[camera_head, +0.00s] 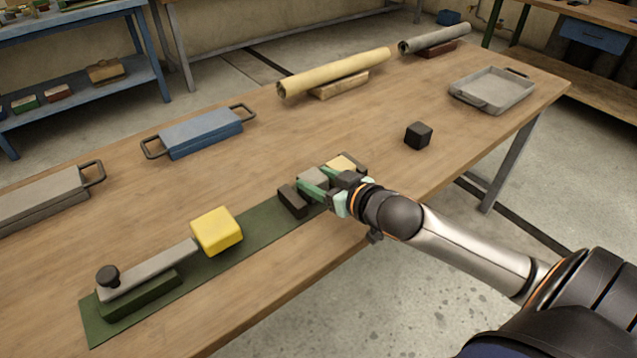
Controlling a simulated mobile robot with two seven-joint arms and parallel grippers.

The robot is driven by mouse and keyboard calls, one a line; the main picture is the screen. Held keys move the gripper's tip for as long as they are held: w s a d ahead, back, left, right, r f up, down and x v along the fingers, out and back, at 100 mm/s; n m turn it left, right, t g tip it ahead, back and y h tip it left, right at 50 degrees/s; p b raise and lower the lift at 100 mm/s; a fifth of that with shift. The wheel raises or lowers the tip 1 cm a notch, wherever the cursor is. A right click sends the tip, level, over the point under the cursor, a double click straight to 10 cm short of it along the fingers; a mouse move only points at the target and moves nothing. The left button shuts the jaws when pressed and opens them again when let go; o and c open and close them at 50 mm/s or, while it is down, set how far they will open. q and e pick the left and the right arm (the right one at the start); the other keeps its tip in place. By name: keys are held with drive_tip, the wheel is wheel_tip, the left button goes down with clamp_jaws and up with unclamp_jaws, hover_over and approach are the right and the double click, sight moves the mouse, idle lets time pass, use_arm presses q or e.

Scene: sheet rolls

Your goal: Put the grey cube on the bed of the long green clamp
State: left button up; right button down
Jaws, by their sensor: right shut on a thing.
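The long green clamp (130,316) lies along the table's front left: a green strip with a dark green block, a grey bar and a black knob at its left end. A yellow block (217,231) stands on the strip by the bar's right end. My right gripper (322,187) is at the strip's right end, shut on the grey cube (313,177). The fingers partly hide the cube, and I cannot tell whether it touches what is below. A dark block (292,201) is just left of the gripper and a cream block (342,163) just behind it. My left gripper is out of view.
A black cube (418,135) stands alone to the right. A grey tray (492,91), a cream roll (333,72), a grey roll (433,38), a blue handled plate (201,132) and a grey handled plate (40,202) lie farther back. The table's middle is clear.

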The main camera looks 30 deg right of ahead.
drive_tip(key=shift+f, duration=0.2)
drive_tip(key=shift+c, duration=2.1)
unclamp_jaws()
